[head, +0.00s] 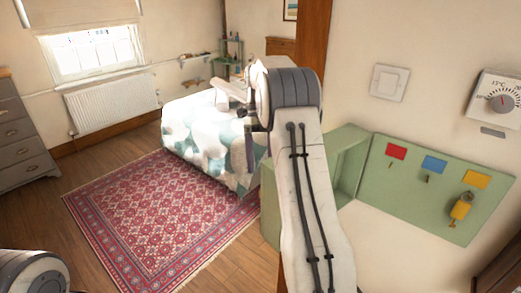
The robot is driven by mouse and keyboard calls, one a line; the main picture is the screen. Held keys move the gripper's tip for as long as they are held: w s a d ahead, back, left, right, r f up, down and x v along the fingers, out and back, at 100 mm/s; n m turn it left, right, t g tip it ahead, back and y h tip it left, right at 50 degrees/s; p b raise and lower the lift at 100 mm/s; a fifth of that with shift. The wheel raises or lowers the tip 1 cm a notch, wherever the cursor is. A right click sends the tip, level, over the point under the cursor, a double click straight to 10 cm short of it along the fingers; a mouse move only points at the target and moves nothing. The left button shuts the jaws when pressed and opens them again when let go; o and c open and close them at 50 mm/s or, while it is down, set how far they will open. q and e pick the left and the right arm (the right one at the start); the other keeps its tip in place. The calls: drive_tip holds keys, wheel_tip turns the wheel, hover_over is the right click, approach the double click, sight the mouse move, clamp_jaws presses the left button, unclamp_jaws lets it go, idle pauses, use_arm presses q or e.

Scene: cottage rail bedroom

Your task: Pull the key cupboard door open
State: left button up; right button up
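The green key cupboard (418,205) is on the wall at the right in the head view. Its panel carries red, blue and yellow labels over small hooks, and a yellow key tag (460,208) hangs under the yellow label. The green cupboard door (350,160) stands out from the wall on the panel's left, swung open, with its rimmed inner side showing. My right arm crosses in front and hides part of the door. My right gripper (232,92) is beyond the wrist, left of the door and apart from the panel; its fingers are unclear. My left gripper is out of view.
A light switch (389,82) and a thermostat dial (497,100) are on the wall above the cupboard. A bed with a patterned cover (195,135) stands beyond my arm. A red rug (150,215) covers open floor, and a grey dresser (20,135) is at the left.

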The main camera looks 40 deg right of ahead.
drive_tip(key=shift+v, duration=2.55)
drive_tip(key=shift+a, duration=0.1)
drive_tip(key=s+a+f+n+t+h+b, duration=0.1)
drive_tip(key=s+a+f+n+b, duration=0.1)
drive_tip(key=a+n, duration=0.55)
drive_tip(key=s+a+f+n+b, duration=0.2)
drive_tip(key=a+f+n, duration=0.1)
drive_tip(key=a+n, duration=0.5)
drive_tip(key=s+a+f+n+t+h+b, duration=0.1)
drive_tip(key=s+a+f+n+b, duration=0.1)
drive_tip(key=a+n, duration=0.55)
drive_tip(key=s+a+f+n+b, duration=0.1)
drive_tip(key=s+a+f+n, duration=0.2)
drive_tip(key=s+n, duration=0.4)
drive_tip(key=s+a+f+n+t+b, duration=0.1)
drive_tip(key=s+a+f+n+b, duration=0.1)
drive_tip(key=s+f+n, duration=0.3)
drive_tip(key=s+a+f+n+t+b, duration=0.1)
drive_tip(key=s+a+f+n+b, duration=0.1)
drive_tip(key=s+a+f+n, duration=0.3)
drive_tip(key=s+n, duration=0.3)
drive_tip(key=shift+s+n, duration=0.3)
